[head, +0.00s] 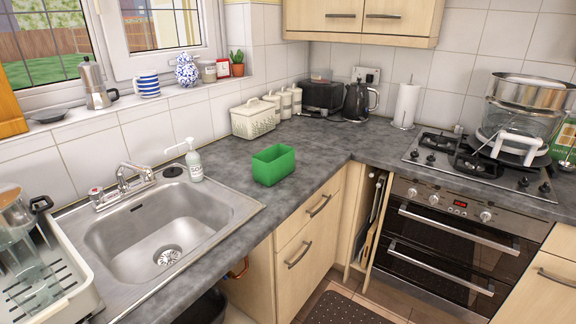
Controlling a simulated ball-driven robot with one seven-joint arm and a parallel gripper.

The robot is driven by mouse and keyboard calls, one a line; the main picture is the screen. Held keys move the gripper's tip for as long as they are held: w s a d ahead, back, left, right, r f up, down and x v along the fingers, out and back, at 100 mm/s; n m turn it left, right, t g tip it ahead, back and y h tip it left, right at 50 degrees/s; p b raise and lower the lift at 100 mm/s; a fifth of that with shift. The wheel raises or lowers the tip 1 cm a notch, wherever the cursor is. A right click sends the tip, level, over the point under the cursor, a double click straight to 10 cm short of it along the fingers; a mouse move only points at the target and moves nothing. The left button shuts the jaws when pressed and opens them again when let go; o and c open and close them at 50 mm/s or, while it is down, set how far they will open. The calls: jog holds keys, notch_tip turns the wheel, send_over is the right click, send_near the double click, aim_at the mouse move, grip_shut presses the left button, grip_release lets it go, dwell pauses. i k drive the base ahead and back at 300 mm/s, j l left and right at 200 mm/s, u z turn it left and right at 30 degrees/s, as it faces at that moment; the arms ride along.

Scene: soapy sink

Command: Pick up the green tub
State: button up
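The green tub (273,170) is an open-topped rectangular box. It stands upright on the grey worktop, to the right of the sink and close to the worktop's front edge. It appears empty from this angle, though its floor is only partly visible. Nothing touches it. My gripper is not in the head view, so its opening and its place relative to the tub are not shown.
The steel sink (158,235) with a tap (131,181) lies left of the tub. A soap bottle (194,164) stands between them. A cream bread bin (254,119) stands behind the tub. A drying rack (66,283) is at left. Worktop right of the tub is clear.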

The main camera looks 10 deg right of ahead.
aim_at(272, 164)
jog(key=i+l+u, duration=0.15)
jog(key=l, duration=0.2)
jog(key=i+l+u, duration=0.1)
jog(key=l, duration=0.3)
jog(key=i+l+u, duration=0.15)
jog(key=l, duration=0.25)
jog(key=i+l+u, duration=0.1)
jog(key=l, duration=0.3)
jog(key=i+l+u, duration=0.15)
jog(key=l, duration=0.3)
